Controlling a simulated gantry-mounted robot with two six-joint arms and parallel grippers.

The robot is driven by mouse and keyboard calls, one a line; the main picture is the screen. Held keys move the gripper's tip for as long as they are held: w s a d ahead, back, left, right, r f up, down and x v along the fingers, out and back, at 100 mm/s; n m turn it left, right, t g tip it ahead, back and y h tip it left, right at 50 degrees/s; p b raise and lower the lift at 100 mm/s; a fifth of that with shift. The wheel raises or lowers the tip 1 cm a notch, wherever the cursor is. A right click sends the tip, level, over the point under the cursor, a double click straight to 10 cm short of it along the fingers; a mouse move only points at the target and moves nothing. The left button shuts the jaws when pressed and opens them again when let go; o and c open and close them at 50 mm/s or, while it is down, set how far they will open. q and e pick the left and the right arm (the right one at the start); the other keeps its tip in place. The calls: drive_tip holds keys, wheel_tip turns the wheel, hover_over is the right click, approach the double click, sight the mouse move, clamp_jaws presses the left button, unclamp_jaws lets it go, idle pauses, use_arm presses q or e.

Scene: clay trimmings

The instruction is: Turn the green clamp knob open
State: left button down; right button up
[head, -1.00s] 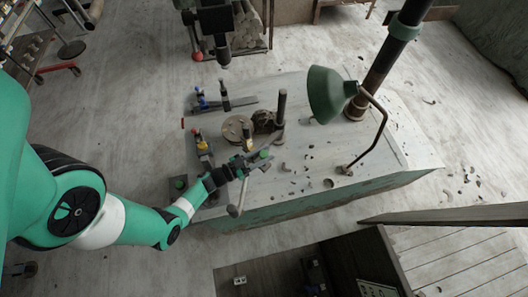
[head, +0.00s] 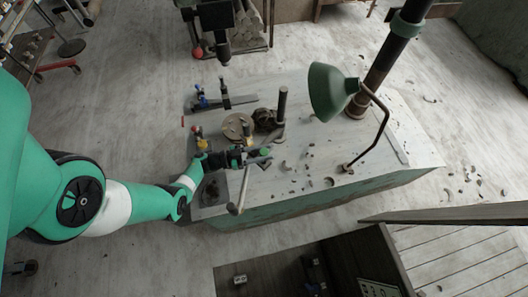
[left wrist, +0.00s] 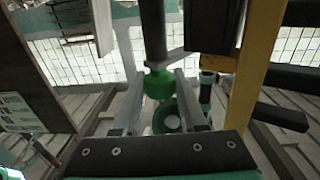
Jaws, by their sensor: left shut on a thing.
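The green clamp knob (head: 265,152) shows small at the tips of my left gripper (head: 264,159), above the near part of the pale bench top. In the left wrist view the green knob (left wrist: 159,84) sits between the two grey fingers of my left gripper (left wrist: 165,78), beneath a dark upright post. The fingers are shut on it from both sides. A green ring with a pale centre (left wrist: 167,118) shows below the knob. The knob's exact turn angle cannot be told. My right gripper is not in view.
A green lamp shade (head: 328,92) on a bent arm stands right of the knob. A grey handle (head: 240,192) hangs over the bench's near edge. Clay trimmings lie to the right.

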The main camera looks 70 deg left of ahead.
use_arm(q)
drive_tip(key=shift+c, duration=2.3)
unclamp_jaws()
drive_tip(key=s+a, duration=0.1)
drive_tip(key=s, duration=1)
drive_tip(key=shift+s+a, duration=0.2)
drive_tip(key=shift+a, duration=0.2)
